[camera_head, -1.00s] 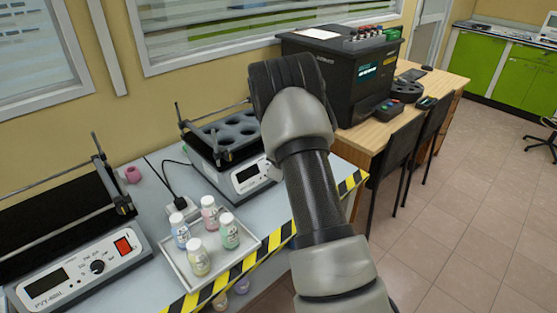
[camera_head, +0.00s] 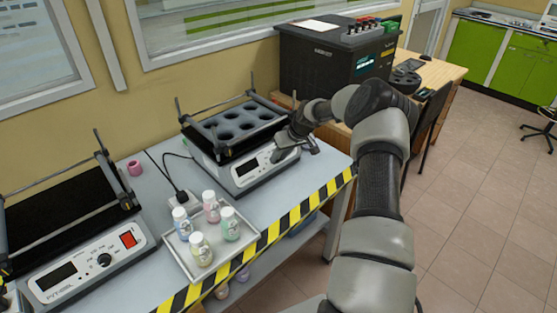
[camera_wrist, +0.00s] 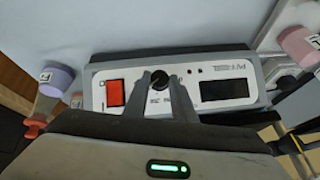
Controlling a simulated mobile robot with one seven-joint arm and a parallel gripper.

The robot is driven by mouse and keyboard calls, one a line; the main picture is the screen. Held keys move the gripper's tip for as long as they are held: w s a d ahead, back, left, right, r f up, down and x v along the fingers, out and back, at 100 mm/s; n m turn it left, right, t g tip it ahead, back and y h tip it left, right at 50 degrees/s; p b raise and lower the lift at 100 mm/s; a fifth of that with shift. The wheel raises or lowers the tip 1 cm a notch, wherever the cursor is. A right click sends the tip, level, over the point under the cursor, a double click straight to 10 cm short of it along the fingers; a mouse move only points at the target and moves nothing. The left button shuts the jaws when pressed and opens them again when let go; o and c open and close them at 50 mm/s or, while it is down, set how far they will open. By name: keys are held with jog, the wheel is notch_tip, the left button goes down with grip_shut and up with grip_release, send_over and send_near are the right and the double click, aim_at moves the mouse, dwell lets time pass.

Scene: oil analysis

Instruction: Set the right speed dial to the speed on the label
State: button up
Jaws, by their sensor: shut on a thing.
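The right shaker (camera_head: 220,160) stands on the grey bench, with a white front panel and a black rack with round holes. In the wrist view its panel (camera_wrist: 138,76) appears upside down, with a black speed dial (camera_wrist: 160,79), a red switch (camera_wrist: 116,93) and a dark display (camera_wrist: 224,90). My gripper (camera_wrist: 160,84) is shut on the dial, one finger on each side. In the head view my gripper (camera_head: 280,152) is at the panel's right part and hides the dial. The display shows no readable number, and the dial's pointer and scale cannot be read clearly.
A tray (camera_head: 180,262) with several capped, labelled bottles stands in front of the shaker; the label writing is too small to read. The left shaker (camera_head: 80,270) stands at the left. A black machine (camera_head: 325,75) is behind my arm. Striped tape (camera_head: 290,222) marks the bench edge.

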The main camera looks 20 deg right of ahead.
jog(key=shift+d+f+m+y+b, duration=0.15)
jog(key=shift+d+m+y+b, duration=0.1)
jog(key=shift+m+y+b, duration=0.75)
jog(key=shift+d+f+m+y+b, duration=0.1)
jog(key=shift+d+m+y+b, duration=0.1)
jog(key=shift+m+y+b, duration=0.8)
jog(key=shift+m, duration=0.3)
jog(key=o, duration=1.1)
jog(key=shift+c, duration=0.2)
jog(key=shift+r, duration=0.15)
jog(key=v, duration=1.7)
jog(key=shift+w+r+p, duration=0.2)
jog(key=shift+p, duration=0.2)
